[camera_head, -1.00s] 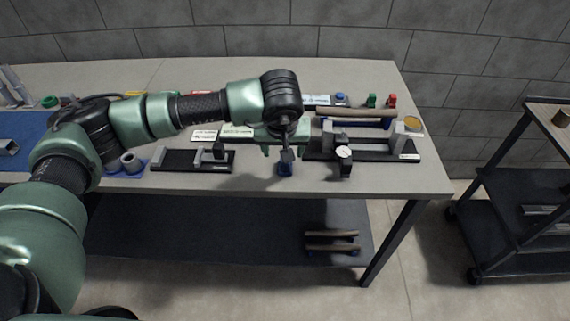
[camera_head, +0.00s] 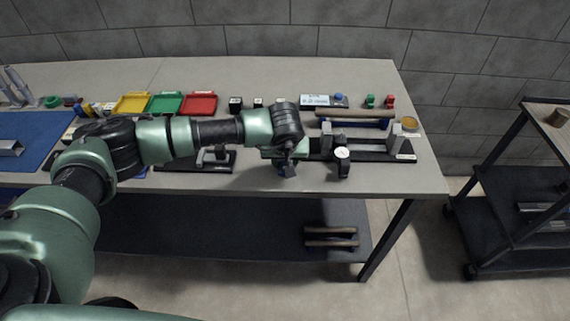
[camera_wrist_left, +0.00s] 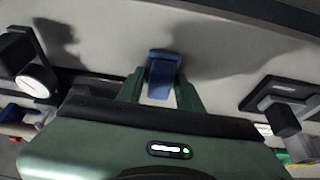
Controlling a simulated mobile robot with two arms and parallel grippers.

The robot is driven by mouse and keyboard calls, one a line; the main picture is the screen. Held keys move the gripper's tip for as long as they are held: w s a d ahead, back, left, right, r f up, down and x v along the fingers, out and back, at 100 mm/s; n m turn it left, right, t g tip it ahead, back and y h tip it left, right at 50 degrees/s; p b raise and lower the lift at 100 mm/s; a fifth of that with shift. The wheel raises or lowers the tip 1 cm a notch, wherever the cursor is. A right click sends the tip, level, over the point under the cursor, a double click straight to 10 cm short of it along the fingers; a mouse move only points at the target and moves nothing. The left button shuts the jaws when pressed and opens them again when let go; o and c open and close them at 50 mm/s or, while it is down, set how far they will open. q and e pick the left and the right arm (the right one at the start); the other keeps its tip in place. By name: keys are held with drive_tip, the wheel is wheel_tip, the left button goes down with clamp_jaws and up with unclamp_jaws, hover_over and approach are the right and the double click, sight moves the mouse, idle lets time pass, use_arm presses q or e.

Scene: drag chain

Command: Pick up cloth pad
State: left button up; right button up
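The small blue cloth pad (camera_head: 283,171) lies on the table near its front edge, partly hidden under my left gripper in the head view. In the left wrist view the blue pad (camera_wrist_left: 163,73) shows between the two green fingers. My left gripper (camera_wrist_left: 161,90) is open, with one finger on each side of the pad. I cannot tell whether the fingers touch it. In the head view my left gripper (camera_head: 284,164) is low over the table, its fingers mostly hidden. My right gripper is not in view.
A fixture with a dial gauge (camera_head: 342,155) stands close right of the gripper. Another dark fixture (camera_head: 222,166) is to the left. Yellow, green and red trays (camera_head: 199,103) lie behind the arm. The table's front edge (camera_head: 330,195) is near. A cart (camera_head: 510,185) stands at the right.

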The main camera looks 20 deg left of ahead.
use_arm(q)
clamp_jaws()
drive_tip(key=shift+r, duration=0.15)
wheel_tip(320, 180, up, 20)
drive_tip(key=b, duration=0.4)
drive_tip(key=shift+c, duration=0.3)
unclamp_jaws()
drive_tip(key=c, duration=0.5)
drive_tip(key=shift+o, duration=0.2)
drive_tip(key=shift+a+f, duration=0.1)
drive_tip(key=shift+f, duration=0.1)
